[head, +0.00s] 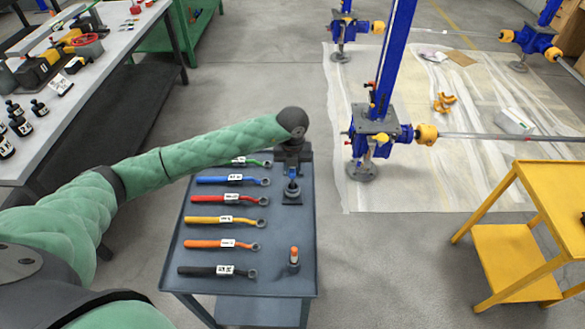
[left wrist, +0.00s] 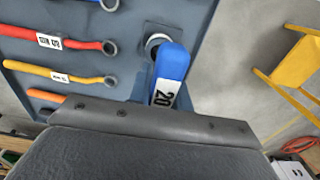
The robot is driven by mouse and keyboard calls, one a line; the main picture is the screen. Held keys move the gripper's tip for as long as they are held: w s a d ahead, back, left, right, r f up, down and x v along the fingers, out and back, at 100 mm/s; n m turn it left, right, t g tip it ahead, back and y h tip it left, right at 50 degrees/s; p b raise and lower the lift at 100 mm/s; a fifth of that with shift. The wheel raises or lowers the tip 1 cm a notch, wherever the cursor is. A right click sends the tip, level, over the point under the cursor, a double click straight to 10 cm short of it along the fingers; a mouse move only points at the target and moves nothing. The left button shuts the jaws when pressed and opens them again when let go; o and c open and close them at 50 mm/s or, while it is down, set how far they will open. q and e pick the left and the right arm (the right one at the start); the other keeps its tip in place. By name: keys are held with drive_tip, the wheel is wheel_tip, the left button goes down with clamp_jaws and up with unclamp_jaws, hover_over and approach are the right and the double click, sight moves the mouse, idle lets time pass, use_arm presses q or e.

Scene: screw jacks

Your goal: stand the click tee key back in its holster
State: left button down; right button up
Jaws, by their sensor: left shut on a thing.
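The click tee key (left wrist: 171,65) has a blue handle with a white label reading 20 in the left wrist view. My left gripper (head: 292,163) is shut on it, above the right side of the grey cart. In the head view a little of the key's blue (head: 292,174) shows under the gripper. The holster (head: 292,197) is a dark square base with a round socket directly below; its ring and plate also show in the left wrist view (left wrist: 151,30). The key's lower end is hidden, so I cannot tell whether it is inside the socket. My right gripper is not in view.
Several ring wrenches, including blue (head: 232,181), red (head: 230,199) and black (head: 217,271), lie left on the cart (head: 270,285). A yellow cart (head: 555,200) stands right, with clear floor between.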

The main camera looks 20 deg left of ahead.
use_arm(q)
drive_tip(key=shift+f, duration=0.1)
drive_tip(key=c, duration=1.2)
unclamp_jaws()
drive_tip(key=shift+r+b, duration=0.4)
drive_tip(key=shift+r, duration=0.15)
wheel_tip(320, 180, up, 7)
drive_tip(key=shift+f+b, duration=0.15)
drive_tip(key=shift+b, duration=0.95)
